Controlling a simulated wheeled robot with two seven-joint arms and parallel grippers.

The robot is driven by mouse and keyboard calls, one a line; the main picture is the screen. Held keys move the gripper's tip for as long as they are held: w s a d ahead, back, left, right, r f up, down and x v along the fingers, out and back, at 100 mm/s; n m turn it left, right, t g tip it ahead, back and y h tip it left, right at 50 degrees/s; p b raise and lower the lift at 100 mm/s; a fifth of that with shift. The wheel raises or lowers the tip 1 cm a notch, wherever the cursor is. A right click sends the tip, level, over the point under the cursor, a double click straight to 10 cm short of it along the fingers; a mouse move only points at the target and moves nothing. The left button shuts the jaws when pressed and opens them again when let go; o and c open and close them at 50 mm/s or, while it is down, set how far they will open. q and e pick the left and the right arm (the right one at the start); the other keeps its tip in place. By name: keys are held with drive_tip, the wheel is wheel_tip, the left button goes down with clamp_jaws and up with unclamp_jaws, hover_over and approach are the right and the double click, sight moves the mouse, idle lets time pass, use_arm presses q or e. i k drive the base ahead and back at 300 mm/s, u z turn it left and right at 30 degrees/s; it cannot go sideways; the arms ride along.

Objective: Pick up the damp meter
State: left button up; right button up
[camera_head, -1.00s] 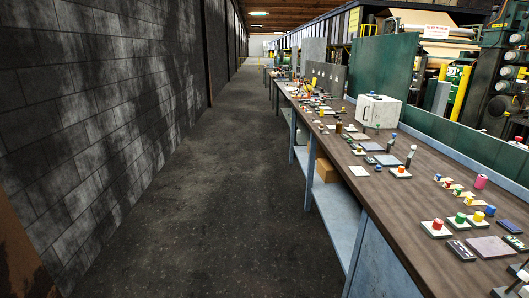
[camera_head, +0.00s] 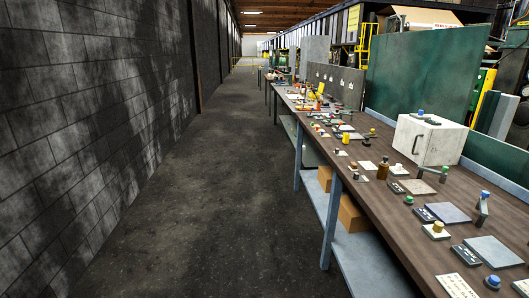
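I cannot make out which item, if any, is the damp meter. Many small items lie along the long brown workbench (camera_head: 385,228) on the right, too small to name surely. Neither of my grippers shows in the head view.
A white box with a handle (camera_head: 430,140) stands on the bench. Cardboard boxes (camera_head: 353,214) sit on the lower shelf. A dark block wall (camera_head: 90,120) runs along the left. The dark aisle floor (camera_head: 220,190) between is clear.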

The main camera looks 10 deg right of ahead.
sight(346, 134)
drive_tip(key=i, duration=1.3)
drive_tip(key=z, duration=1.05)
